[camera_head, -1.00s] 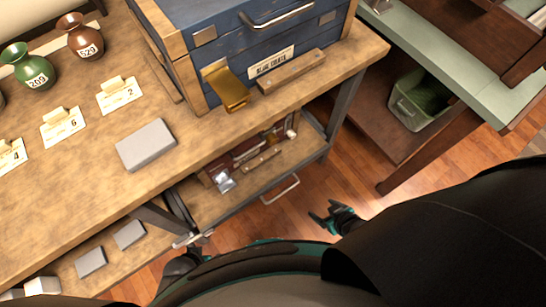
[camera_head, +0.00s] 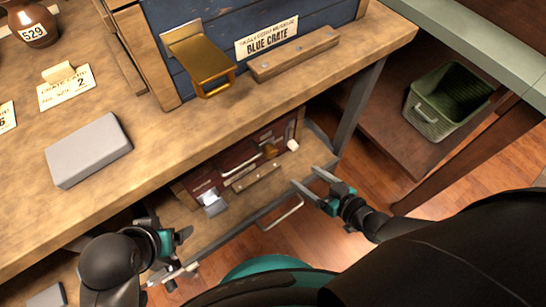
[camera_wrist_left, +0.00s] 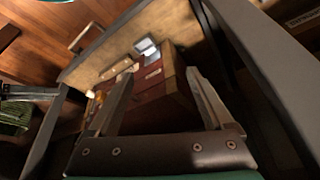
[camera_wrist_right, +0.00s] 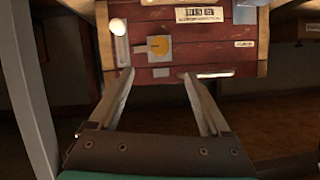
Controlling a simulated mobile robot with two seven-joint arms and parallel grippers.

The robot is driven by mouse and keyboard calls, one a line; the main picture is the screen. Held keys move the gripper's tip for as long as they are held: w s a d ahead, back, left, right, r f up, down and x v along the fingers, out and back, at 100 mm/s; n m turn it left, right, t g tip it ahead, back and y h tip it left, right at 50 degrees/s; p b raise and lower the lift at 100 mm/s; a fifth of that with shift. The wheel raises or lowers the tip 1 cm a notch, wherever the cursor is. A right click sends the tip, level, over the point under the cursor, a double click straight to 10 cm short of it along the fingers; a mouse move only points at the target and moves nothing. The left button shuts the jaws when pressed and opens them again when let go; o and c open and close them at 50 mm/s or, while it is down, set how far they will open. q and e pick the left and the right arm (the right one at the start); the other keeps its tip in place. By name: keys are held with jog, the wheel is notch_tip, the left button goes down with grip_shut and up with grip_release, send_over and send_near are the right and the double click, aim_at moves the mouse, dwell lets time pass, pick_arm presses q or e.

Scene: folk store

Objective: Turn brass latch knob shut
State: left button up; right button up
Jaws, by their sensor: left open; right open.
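A brass-yellow knob (camera_wrist_right: 158,45) with a short pointer sits on a grey plate on the front of a red crate (camera_wrist_right: 220,42). The crate (camera_head: 243,158) rests on the lower shelf in the head view, where the knob (camera_head: 269,151) looks small. My right gripper (camera_head: 306,177) is open and empty in front of the shelf. In the right wrist view, its fingertips (camera_wrist_right: 157,73) frame the space just below the knob, apart from it. My left gripper (camera_head: 184,250) is open and empty at the shelf's left; its wrist view shows the crate (camera_wrist_left: 160,85) beyond its fingers.
A blue crate (camera_head: 270,75) with a brass flap (camera_head: 201,60) stands on the bench top above. A metal handle (camera_head: 280,212) sticks out from the shelf front. A bench leg (camera_head: 358,110) stands right of the shelf. A green bin (camera_head: 448,100) is further right.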

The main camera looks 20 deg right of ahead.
jog(key=w, duration=0.1)
jog(key=b, duration=0.5)
send_near(273, 154)
jog(key=shift+x, duration=2.75)
jog(key=shift+b+x, duration=0.75)
jog(key=shift+x, duration=0.25)
pick_arm(q)
jog(key=w+d+r+t+h, duration=0.2)
jog(key=d+t+h, duration=0.1)
jog(key=d+t, duration=0.2)
jog(key=w+d+r+t+h, duration=0.2)
jog(key=d+t, duration=0.4)
jog(key=shift+w+r+t+h+b, duration=0.3)
jog(key=shift+w+h+b, duration=0.05)
jog(key=shift+h+b, duration=0.1)
pick_arm(e)
jog(key=shift+x, duration=0.8)
jog(key=shift+w, duration=0.1)
jog(key=shift+c, duration=0.3)
